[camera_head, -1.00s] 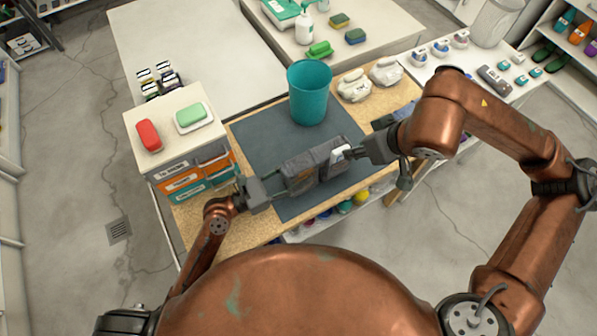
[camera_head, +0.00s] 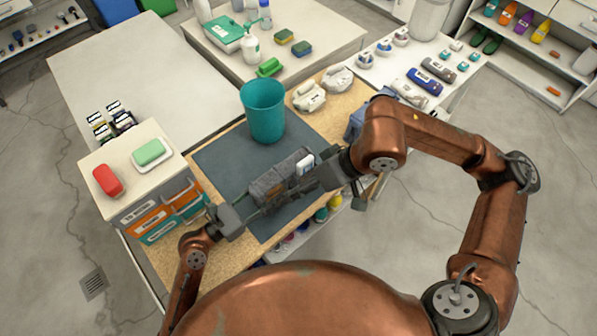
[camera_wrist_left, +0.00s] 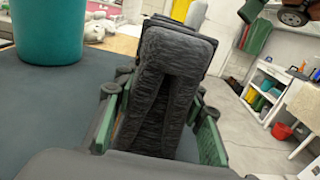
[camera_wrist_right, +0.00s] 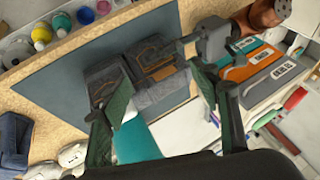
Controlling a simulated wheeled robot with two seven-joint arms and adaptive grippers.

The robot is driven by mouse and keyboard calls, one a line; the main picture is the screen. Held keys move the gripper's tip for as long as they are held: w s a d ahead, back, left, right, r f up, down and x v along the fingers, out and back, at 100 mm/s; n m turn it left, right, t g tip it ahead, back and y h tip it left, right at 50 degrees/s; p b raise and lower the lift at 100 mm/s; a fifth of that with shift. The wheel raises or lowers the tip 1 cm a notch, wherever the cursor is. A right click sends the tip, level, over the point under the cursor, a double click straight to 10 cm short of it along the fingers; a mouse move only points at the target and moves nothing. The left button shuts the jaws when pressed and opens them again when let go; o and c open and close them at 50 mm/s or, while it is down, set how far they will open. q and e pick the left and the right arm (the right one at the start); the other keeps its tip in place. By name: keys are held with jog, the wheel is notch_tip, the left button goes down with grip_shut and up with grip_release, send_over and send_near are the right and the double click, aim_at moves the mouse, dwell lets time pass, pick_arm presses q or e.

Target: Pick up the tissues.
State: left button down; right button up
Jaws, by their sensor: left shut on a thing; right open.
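A dark grey fabric case (camera_head: 268,183) stands on the blue-grey mat, with a small white item (camera_head: 305,166) at its right end. I cannot tell whether this white item is the tissues. My left gripper (camera_head: 258,208) is shut on the case's left part; the left wrist view shows the grey fabric (camera_wrist_left: 165,95) between its green fingers. The right wrist view shows orange lines on the case (camera_wrist_right: 150,62). My right gripper (camera_wrist_right: 158,88) is open, its fingers apart in front of the case. In the head view it is beside the case's right end.
A teal bin (camera_head: 263,112) stands behind the case on the mat (camera_head: 222,158). A drawer unit (camera_head: 150,205) with a red and a green item on top is at the left. White lumpy items (camera_head: 308,96) lie at the back right. Bottles show on a shelf below the front edge.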

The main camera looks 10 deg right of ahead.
jog(key=s+a+r+m+g+y, duration=0.1)
jog(key=s+a+r+m+y, duration=0.1)
jog(key=s+a+m+y, duration=0.8)
jog(key=m+t+h, duration=0.7)
jog(key=m+t, duration=0.7)
jog(key=m, duration=1.1)
send_near(307, 168)
jog(key=x, duration=0.5)
jog(key=shift+w+a+f, duration=0.1)
jog(key=shift+w+f, duration=0.15)
jog(key=shift+f, duration=0.1)
jog(key=shift+r+x, duration=0.15)
jog(key=shift+x, duration=1.2)
jog(key=shift+r+x, duration=0.15)
jog(key=shift+x, duration=1.2)
